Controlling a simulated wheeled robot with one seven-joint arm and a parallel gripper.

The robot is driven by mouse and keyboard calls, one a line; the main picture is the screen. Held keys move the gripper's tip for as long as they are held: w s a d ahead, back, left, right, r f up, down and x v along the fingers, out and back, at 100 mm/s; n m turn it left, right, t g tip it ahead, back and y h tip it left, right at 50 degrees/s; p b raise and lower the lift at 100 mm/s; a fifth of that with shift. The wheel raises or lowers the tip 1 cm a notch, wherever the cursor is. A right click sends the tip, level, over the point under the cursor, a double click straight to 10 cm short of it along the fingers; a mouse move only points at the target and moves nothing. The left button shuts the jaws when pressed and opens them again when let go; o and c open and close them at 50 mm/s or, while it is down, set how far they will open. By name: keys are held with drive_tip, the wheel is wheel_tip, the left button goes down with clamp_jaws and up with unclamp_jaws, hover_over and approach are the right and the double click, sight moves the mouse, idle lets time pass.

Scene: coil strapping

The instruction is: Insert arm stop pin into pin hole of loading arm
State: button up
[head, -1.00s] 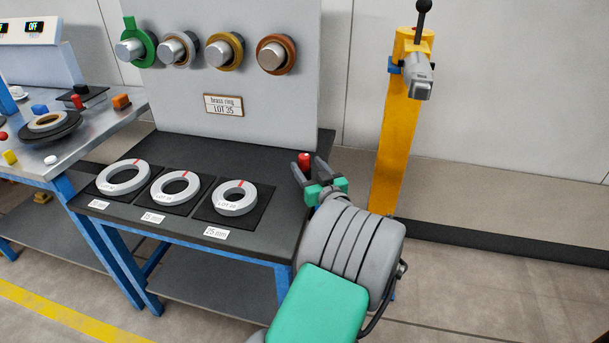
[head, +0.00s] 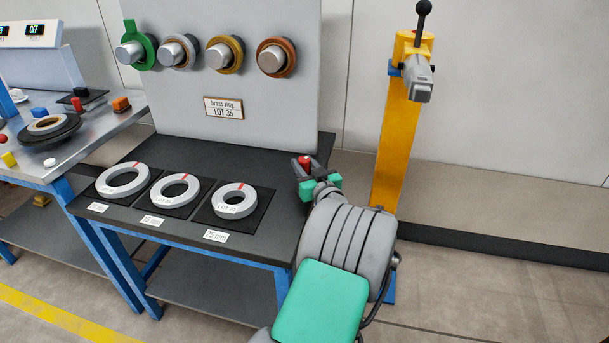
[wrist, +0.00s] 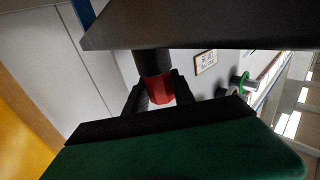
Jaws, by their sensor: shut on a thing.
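The arm stop pin appears to be the red-headed piece (head: 304,161) at the right edge of the dark bench. My gripper (head: 305,168) has its fingers closed around it. In the wrist view the red head (wrist: 160,90) sits between the two dark fingertips (wrist: 160,93), with a black cylindrical part (wrist: 152,62) between it and the bench. I cannot tell whether it is clear of the bench. A yellow post (head: 398,140) with a grey head (head: 419,78) and black lever stands at the right, perhaps the loading arm. No pin hole can be made out.
The bench (head: 270,155) carries several pale rings on black mats at its front. An upright panel (head: 235,75) with several pegs holding coloured rings stands behind them. A second table (head: 105,130) with small parts is at the left. Floor right of my arm is clear.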

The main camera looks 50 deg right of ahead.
sight(304, 158)
clamp_jaws()
drive_tip(key=shift+r, duration=0.3)
wheel_tip(304, 158, up, 3)
drive_tip(key=shift+f+p, duration=0.2)
drive_tip(key=shift+p, duration=0.35)
drive_tip(key=a+r+p, duration=0.4)
drive_tip(key=a+r, duration=0.5)
drive_tip(key=a, duration=0.5)
drive_tip(key=shift+s+r, duration=0.25)
drive_tip(key=shift+r, duration=0.15)
drive_tip(key=shift+o, duration=2.3)
unclamp_jaws()
clamp_jaws()
